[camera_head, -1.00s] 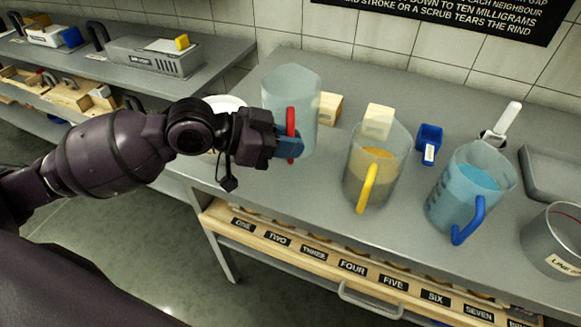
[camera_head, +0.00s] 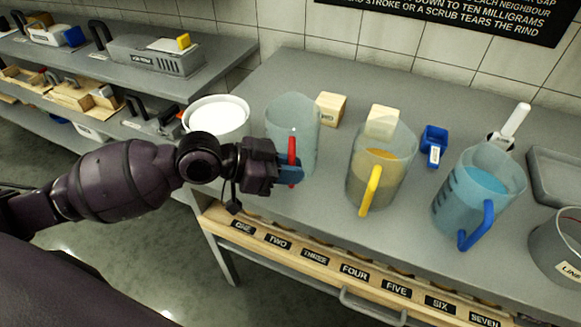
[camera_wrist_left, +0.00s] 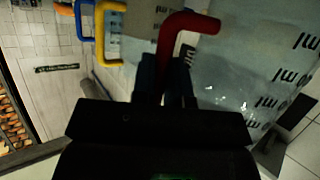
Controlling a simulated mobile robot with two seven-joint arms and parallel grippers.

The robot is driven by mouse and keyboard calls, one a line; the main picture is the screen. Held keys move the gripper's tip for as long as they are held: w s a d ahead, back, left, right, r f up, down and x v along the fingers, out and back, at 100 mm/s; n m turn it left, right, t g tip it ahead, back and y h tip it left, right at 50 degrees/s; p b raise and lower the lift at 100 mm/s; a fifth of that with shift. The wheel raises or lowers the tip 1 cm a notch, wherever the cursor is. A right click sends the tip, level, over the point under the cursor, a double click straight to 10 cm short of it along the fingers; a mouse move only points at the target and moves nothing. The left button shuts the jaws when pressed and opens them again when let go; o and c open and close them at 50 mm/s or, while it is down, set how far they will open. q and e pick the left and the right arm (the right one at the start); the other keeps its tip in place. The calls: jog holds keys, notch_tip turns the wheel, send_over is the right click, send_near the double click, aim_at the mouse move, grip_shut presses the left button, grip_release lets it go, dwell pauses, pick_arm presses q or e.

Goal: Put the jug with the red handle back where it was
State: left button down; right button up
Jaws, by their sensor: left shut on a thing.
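The clear jug with the red handle (camera_head: 293,115) is upright over the left part of the steel table. My left gripper (camera_head: 289,173) is shut on its red handle (camera_head: 292,146). In the left wrist view, the fingers (camera_wrist_left: 167,80) close on the red handle (camera_wrist_left: 184,24), and the jug wall (camera_wrist_left: 255,65) with ml marks fills the right side. The jug's base is low, at or near the tabletop; I cannot tell whether it touches. My right gripper is not in view.
To the right stand a yellow-handled jug (camera_head: 382,178) and a blue-handled jug (camera_head: 470,200) of blue liquid. A white round dish (camera_head: 216,113) is left of the held jug. A pale block (camera_head: 331,108) sits behind it. The steel tabletop (camera_head: 322,196) is bare in front.

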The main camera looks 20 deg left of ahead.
pick_arm(q)
jog(key=c, duration=1.1)
grip_release()
jog(key=shift+c, duration=0.2)
jog(key=shift+a+r, duration=0.1)
jog(key=shift+r, duration=0.05)
jog(key=v, duration=1.1)
jog(key=shift+s+a+r, duration=0.2)
jog(key=shift+s+a, duration=0.05)
